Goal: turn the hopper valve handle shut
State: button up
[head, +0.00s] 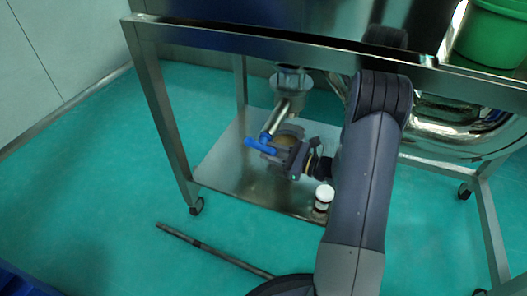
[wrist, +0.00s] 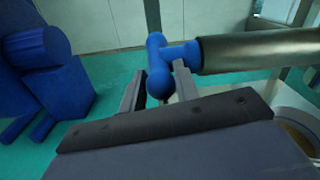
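The blue valve handle (head: 258,146) is a T-shaped bar at the lower end of a slanted steel pipe (head: 281,115) under the frame. In the wrist view the handle (wrist: 157,65) has its crossbar roughly upright, with its stem joining the pipe (wrist: 255,50) on the right. My gripper (head: 272,155) is at the handle, below the pipe. In the wrist view the fingers of my gripper (wrist: 160,92) stand apart, one on each side of the crossbar's lower rounded end. I cannot tell whether either finger touches it.
A steel frame (head: 160,100) with legs on casters surrounds the pipe. Its lower shelf (head: 228,170) carries a small white-capped jar (head: 323,195) close to my arm. A green tub (head: 490,32) sits at the upper right. A blue object (wrist: 45,85) stands left in the wrist view.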

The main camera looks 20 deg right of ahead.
jog(key=shift+x, duration=1.4)
jog(key=shift+c, duration=0.2)
